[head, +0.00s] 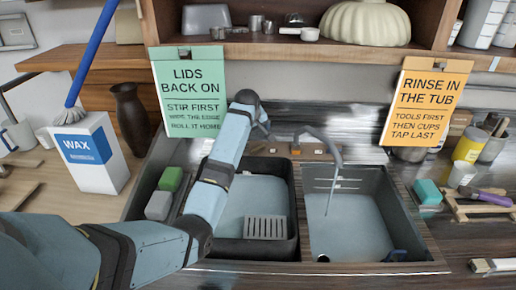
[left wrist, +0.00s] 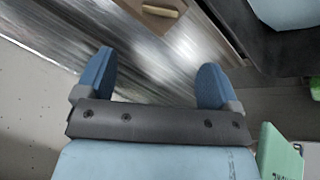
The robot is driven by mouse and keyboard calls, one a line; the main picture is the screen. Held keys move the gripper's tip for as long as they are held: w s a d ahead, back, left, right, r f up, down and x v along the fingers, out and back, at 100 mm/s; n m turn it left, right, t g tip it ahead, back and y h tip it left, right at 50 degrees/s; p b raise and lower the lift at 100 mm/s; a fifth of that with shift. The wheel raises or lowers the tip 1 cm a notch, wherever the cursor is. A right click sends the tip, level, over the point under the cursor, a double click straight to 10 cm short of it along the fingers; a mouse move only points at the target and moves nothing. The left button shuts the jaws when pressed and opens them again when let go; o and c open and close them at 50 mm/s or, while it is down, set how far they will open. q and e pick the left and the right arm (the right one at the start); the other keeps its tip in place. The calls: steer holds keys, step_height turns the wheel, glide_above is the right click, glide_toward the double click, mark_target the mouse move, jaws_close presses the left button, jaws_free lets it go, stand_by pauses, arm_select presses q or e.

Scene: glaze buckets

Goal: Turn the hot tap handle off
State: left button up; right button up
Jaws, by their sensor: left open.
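A grey curved tap (head: 332,150) stands behind the double sink, its spout over the right basin. A thin grey line hangs below the spout; I cannot tell whether it is water. In the left wrist view a small tan bar (left wrist: 163,8), possibly a tap handle, lies on a brown surface at the top edge. Hot and cold cannot be told apart. My left gripper (left wrist: 153,78) is open and empty, its blue fingers apart and short of the bar. In the head view my left arm hides most of it.
The left basin (head: 290,245) holds a grey slotted rack (head: 265,227); green and grey sponges lie beside it. The right basin (head: 405,215) is at the right. A green sign (head: 188,125) and an orange sign (head: 424,105) hang from the shelf above.

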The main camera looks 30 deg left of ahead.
mark_target(258, 148)
arm_select(q)
steer(key=x, duration=1.3)
steer(key=shift+w+f, duration=0.2)
steer(key=shift+f, duration=0.05)
steer(key=c, duration=0.9)
